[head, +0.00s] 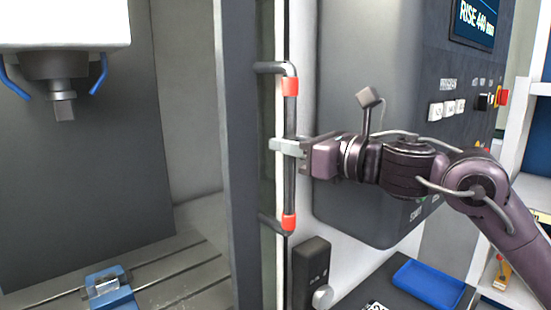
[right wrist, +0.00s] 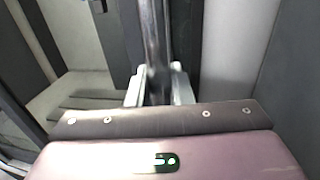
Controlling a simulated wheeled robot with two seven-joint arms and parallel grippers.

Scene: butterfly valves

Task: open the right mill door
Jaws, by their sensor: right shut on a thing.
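The right mill door shows in the head view as a tall dark grey upright frame (head: 238,170). Its handle (head: 290,112) is a vertical dark bar with a red band near each end. My right gripper (head: 287,147) comes in from the right and is shut on the middle of this bar. In the right wrist view the handle bar (right wrist: 154,35) runs down between the two light fingers of my right gripper (right wrist: 157,88). My left gripper is in neither view.
Left of the door frame the mill's inside shows, with the spindle (head: 62,85), a slotted table (head: 180,272) and a blue vise (head: 110,291). A grey control panel (head: 360,60) stands behind my right arm. A blue tray (head: 428,284) and a dark box with a knob (head: 312,270) are below.

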